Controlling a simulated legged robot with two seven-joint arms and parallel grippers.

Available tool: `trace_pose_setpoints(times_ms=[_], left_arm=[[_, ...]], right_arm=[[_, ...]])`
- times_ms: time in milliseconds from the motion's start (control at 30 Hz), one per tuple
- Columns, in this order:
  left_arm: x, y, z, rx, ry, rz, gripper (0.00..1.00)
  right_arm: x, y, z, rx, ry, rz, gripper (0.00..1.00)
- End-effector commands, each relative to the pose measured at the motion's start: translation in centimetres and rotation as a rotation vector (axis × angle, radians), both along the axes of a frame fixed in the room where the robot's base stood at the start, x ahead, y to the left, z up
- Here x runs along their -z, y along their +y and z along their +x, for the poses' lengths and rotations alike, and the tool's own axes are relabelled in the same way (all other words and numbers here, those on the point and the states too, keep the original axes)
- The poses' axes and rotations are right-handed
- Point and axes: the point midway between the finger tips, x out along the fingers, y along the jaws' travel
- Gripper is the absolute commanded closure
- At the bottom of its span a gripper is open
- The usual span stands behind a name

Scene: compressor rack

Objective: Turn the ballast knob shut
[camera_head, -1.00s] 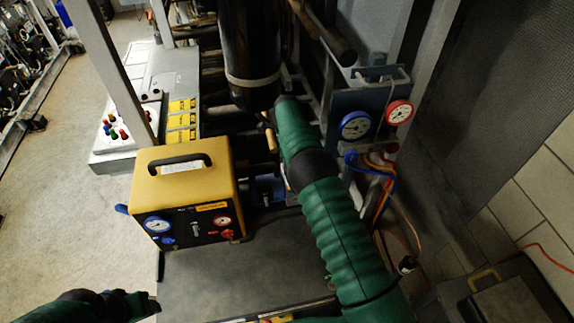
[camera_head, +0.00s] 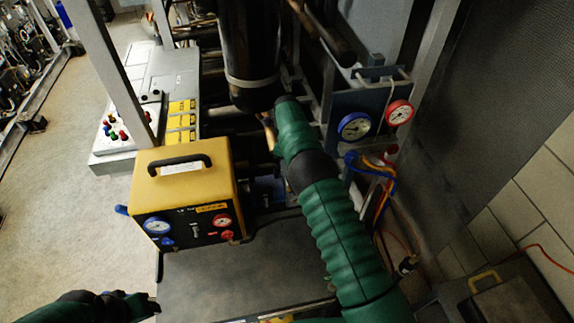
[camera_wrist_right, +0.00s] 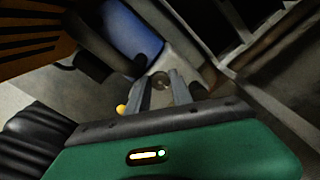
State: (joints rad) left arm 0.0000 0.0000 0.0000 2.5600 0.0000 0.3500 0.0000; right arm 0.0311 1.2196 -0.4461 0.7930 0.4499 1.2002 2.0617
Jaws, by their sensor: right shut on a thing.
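In the right wrist view, the two fingers of my right gripper (camera_wrist_right: 161,93) are closed around a small round grey-brown knob (camera_wrist_right: 160,79), which I take to be the ballast knob. It sits by a pale grey part beside a blue body (camera_wrist_right: 132,32). In the head view, my green right arm reaches up past the yellow box, and the fingertips and knob are hidden behind it. A blue body (camera_head: 268,190) shows partly between the yellow box and my arm. My left gripper (camera_head: 152,304) is at the bottom left, away from everything; its finger opening is not clear.
A yellow box (camera_head: 185,178) with gauges stands left of my right arm. A dark cylinder (camera_head: 250,50) rises beyond the wrist. A gauge manifold (camera_head: 375,118) with coloured hoses (camera_head: 372,168) is close on the right. The floor at left is open.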

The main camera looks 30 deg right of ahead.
Motion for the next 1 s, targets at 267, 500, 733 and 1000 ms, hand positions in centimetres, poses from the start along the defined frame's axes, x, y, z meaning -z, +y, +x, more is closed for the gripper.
trace_pose_setpoints(times_ms=[267, 500, 733, 1000], left_arm=[[0.0, 0.0, 0.0, 0.000, 0.000, 0.000, 0.45], [0.0, 0.0, 0.0, 0.000, 0.000, 0.000, 0.45], [0.3, 0.0, 0.0, 0.000, 0.000, 0.000, 0.45], [1.4, 0.0, 0.0, 0.000, 0.000, 0.000, 0.45]], right_arm=[[-0.1, 0.0, 0.2, 0.000, -0.006, -0.001, 0.60], [-0.1, 0.0, 0.0, 0.000, -0.003, -0.001, 0.51], [-1.0, 0.0, 0.1, -0.001, -0.005, -0.001, 0.51], [-7.9, -0.1, 0.3, -0.001, -0.008, -0.001, 0.51]])
